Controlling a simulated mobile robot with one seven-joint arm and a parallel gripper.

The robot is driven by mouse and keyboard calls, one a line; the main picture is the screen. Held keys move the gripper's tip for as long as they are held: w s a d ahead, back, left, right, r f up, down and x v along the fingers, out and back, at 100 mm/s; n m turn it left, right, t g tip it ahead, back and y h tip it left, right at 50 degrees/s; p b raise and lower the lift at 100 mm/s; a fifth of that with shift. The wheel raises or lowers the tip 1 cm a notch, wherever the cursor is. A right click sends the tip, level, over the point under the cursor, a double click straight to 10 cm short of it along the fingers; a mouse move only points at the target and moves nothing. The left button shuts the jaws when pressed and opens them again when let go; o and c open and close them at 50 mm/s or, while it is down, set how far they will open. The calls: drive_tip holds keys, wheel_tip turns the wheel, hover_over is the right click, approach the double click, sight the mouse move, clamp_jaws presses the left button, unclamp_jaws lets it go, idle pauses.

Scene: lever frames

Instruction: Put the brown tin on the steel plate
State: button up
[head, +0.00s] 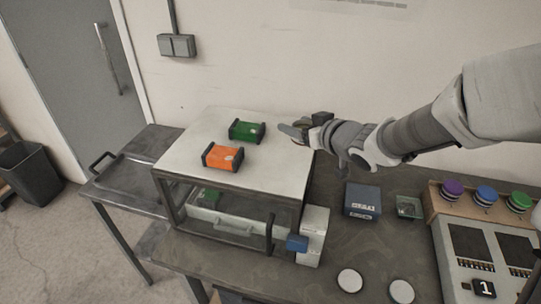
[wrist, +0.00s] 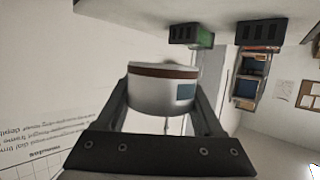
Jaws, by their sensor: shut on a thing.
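My gripper (head: 291,131) is shut on a short round tin (wrist: 150,98), pale with a brown band and a blue-grey label. The wrist view shows the tin between both fingers. In the head view my gripper is above the right back part of the white cabinet top, and the tin is mostly hidden by the fingers. A flat grey metal plate (head: 135,178) with a dark handle lies on the bench left of the cabinet; I cannot tell for sure that it is the steel plate.
An orange block (head: 222,156) and a green block (head: 246,130) lie on the cabinet top (head: 190,135).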

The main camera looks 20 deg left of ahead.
drive_tip(key=b, duration=0.1)
hover_over(275, 160)
wheel_tip(275, 160, down, 3)
drive_tip(key=shift+f, duration=0.15)
drive_tip(key=shift+f+b, duration=0.45)
drive_tip(key=shift+f, duration=1.5)
drive_tip(key=shift+f, duration=0.2)
drive_tip(key=o, duration=1.4)
drive_tip(key=shift+o, duration=0.2)
drive_tip(key=shift+r, duration=0.1)
drive_tip(key=shift+r, duration=0.15)
drive_tip(key=p+v, duration=0.1)
drive_tip(key=v, duration=1.1)
drive_tip(key=shift+w+d, duration=0.1)
